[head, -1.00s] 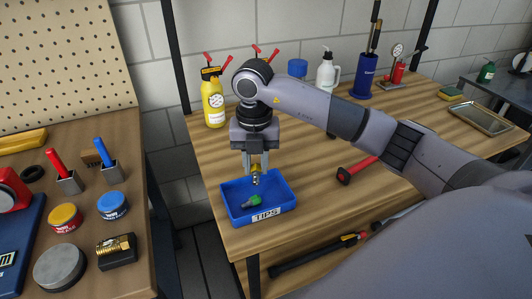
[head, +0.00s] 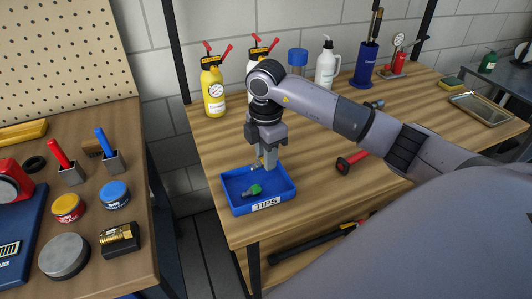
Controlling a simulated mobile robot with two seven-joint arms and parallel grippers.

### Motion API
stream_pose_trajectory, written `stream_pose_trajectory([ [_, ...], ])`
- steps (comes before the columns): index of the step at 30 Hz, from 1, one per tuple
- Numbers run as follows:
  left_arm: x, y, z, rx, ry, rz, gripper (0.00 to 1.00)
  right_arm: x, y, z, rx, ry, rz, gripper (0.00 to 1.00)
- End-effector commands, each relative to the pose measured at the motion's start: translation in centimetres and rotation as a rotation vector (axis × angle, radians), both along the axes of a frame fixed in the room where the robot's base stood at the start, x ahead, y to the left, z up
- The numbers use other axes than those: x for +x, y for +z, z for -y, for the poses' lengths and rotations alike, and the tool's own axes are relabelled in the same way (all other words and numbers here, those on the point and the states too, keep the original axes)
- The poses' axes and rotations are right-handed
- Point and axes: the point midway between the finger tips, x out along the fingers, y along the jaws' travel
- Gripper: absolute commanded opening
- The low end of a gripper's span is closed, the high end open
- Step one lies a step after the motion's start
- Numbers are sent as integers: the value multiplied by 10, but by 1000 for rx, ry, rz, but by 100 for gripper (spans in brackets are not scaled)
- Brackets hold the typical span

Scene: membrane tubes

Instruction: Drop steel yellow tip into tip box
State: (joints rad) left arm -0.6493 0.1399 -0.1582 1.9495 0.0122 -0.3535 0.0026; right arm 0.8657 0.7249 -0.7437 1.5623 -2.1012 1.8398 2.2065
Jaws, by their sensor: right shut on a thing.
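The blue tip box (head: 290,192), labelled TIPS, sits at the front left corner of the right-hand wooden bench. A green tip with a grey end (head: 252,190) lies inside it. My right gripper (head: 262,164) is over the back part of the box, pointing down, and is shut on the steel yellow tip (head: 255,168). Only a small part of that tip shows beside the fingers. The tip's exact height above the box floor is hard to tell. My left gripper is not in view.
Behind my right arm stand a yellow bottle (head: 212,92), a white jug (head: 327,66) and a blue holder (head: 366,65). The left bench holds tins, a grey disc (head: 64,256) and a brass fitting (head: 118,234).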

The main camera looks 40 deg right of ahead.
Motion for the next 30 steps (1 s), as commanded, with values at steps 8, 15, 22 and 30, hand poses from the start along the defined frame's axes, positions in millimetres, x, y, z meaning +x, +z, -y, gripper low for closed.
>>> stream_pose_trajectory([
  [8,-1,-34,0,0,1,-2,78,0,-36,0,1,2,1,0],
  [15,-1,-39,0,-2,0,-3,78,0,-42,0,1,2,1,0],
  [22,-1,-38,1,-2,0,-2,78,0,-41,0,1,3,0,50],
  [30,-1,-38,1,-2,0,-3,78,0,-41,0,1,3,0,57],
])
